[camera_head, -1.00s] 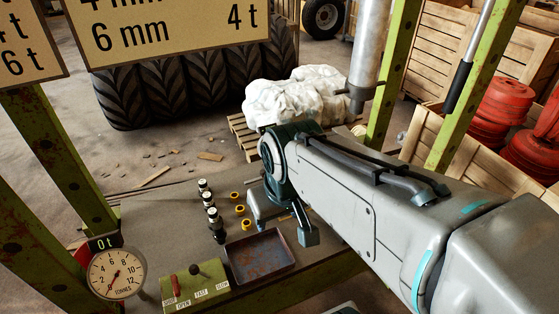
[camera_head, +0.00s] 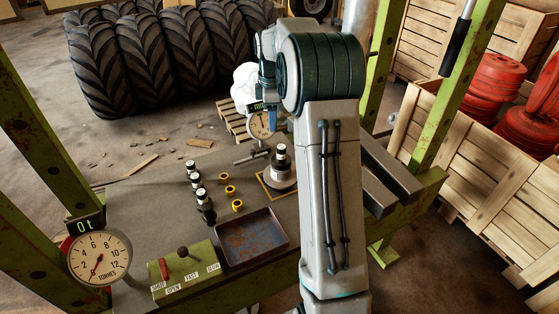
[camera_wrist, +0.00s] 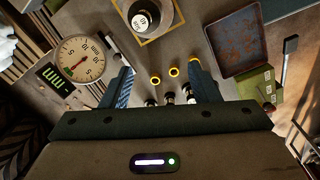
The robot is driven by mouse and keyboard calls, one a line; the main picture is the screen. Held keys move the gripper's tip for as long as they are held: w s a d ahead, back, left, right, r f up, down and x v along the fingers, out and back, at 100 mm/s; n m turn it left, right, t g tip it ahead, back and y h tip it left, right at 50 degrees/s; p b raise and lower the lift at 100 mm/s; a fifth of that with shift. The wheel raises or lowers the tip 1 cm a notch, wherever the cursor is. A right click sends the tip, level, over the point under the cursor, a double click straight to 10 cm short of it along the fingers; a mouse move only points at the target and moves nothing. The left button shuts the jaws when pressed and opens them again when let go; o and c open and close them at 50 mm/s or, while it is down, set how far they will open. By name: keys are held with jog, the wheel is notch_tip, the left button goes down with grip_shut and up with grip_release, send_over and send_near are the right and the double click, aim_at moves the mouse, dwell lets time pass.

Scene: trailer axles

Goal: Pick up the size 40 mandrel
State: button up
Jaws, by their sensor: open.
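Several dark mandrels with white tops (camera_head: 201,194) stand upright in a row on the bench. My gripper (camera_wrist: 162,84) is open and holds nothing. In the head view, one blue finger (camera_head: 272,122) hangs above the back of the bench, beyond the row and to its right. The rest of the gripper is largely hidden by my arm.
Yellow rings (camera_head: 230,190) lie right of the row. A rusty tray (camera_head: 251,238) and green control box (camera_head: 186,275) are in front. A black-and-white cylinder (camera_head: 281,160) stands on a round base at right, near a dial gauge (camera_head: 261,124). Green posts (camera_head: 38,160) flank the bench.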

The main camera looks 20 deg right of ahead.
aim_at(281, 146)
jog(key=shift+n, duration=0.9)
jog(key=w+d+f, duration=0.1)
jog(key=f, duration=0.3)
jog(key=w+d+f, duration=0.1)
jog(key=f, duration=0.3)
jog(key=w+d+f, duration=0.1)
jog(key=f, duration=0.3)
jog(key=shift+d+f, duration=0.1)
jog(key=shift+f, duration=0.15)
jog(key=shift+s+d+f+p, duration=0.1)
jog(key=shift+d+f+p, duration=0.1)
jog(key=shift+f, duration=0.7)
jog(key=shift+s+d+f+p, duration=0.1)
jog(key=shift+f+p, duration=0.05)
jog(key=shift+f, duration=0.75)
jog(key=shift+d+f+p, duration=0.1)
jog(key=shift+f+p, duration=0.1)
jog(key=shift+f, duration=0.7)
jog(key=shift+c, duration=0.3)
grip_shut()
